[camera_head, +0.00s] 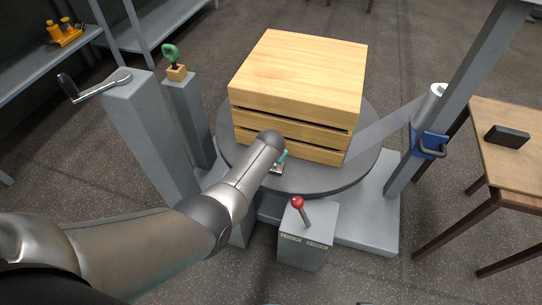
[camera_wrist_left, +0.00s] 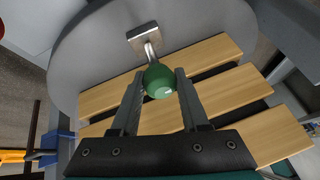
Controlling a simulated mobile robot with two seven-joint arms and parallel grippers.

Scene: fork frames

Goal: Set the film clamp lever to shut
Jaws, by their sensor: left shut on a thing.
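The film clamp lever shows in the left wrist view as a short metal stem with a round green knob (camera_wrist_left: 160,82), rising from a metal base plate (camera_wrist_left: 143,35) at the edge of the grey turntable. My left gripper (camera_wrist_left: 160,73) has one finger on each side of the knob and is shut on it. In the head view my left arm reaches down to the turntable (camera_head: 228,150) in front of the wooden crate (camera_head: 300,75). There my wrist hides most of the gripper and lever. My right gripper is not in view.
A control box (camera_head: 305,237) with a red-knobbed lever (camera_head: 297,203) stands in front. A crank post (camera_head: 145,125) and a post with a green handle (camera_head: 170,54) stand left. A mast with a film roll (camera_head: 430,105) stands right, film stretched towards the crate. A wooden table (camera_head: 520,165) is far right.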

